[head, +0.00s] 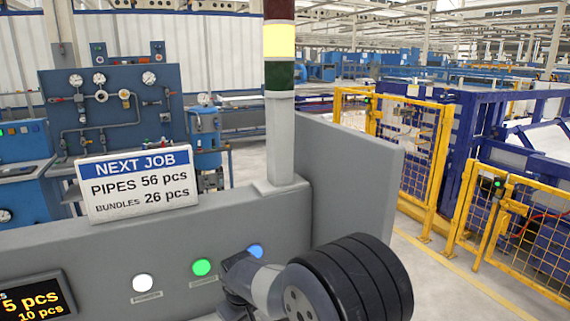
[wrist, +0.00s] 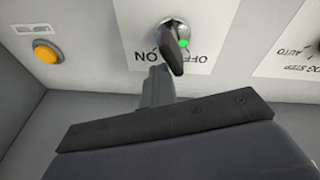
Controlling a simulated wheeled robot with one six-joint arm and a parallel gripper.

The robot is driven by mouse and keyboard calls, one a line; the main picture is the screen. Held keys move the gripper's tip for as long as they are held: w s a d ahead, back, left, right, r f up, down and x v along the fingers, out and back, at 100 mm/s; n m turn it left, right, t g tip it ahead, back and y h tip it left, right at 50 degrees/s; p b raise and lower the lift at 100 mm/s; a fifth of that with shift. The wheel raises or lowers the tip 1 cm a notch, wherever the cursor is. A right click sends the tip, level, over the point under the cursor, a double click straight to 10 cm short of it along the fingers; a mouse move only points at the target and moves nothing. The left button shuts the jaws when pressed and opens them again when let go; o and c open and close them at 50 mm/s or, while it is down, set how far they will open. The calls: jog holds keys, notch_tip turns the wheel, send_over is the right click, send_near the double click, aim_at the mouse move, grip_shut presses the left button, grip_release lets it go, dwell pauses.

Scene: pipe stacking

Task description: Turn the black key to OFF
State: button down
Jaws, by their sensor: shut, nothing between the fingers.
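The black key (wrist: 172,48) sits in a round metal lock on a white label plate (wrist: 140,25) in the wrist view. The plate's print appears upside down, with ON to the left and OFF to the right, partly covered by the key. The key's grip points downward between the two words. A small green spot shows at the key's right side. My gripper (wrist: 158,78) is shut and empty, its tip just below and left of the key; I cannot tell if they touch. In the head view my gripper (head: 236,272) is over the console; the key cannot be made out there.
An orange button (wrist: 45,52) is left of the key and another label plate (wrist: 293,40) with AUTO is right. On the console are white (head: 143,283), green (head: 202,267) and blue (head: 254,251) buttons, a job sign (head: 137,184) and a lamp post (head: 280,140).

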jog(key=shift+r+p, duration=0.85)
jog(key=shift+p, duration=0.15)
jog(key=shift+w+a, duration=0.1)
jog(key=shift+a, duration=0.1)
jog(key=shift+f+b, duration=0.8)
jog(key=shift+f, duration=0.2)
jog(key=shift+s+f, duration=0.3)
jog(key=shift+s, duration=0.1)
jog(key=shift+s+a, duration=0.1)
jog(key=shift+a, duration=0.1)
jog(key=shift+d, duration=0.2)
notch_tip(320, 180, up, 8)
jog(key=p, duration=0.4)
jog(key=shift+w+f+p, duration=0.25)
jog(key=shift+w+p, duration=0.05)
jog(key=shift+p, duration=0.05)
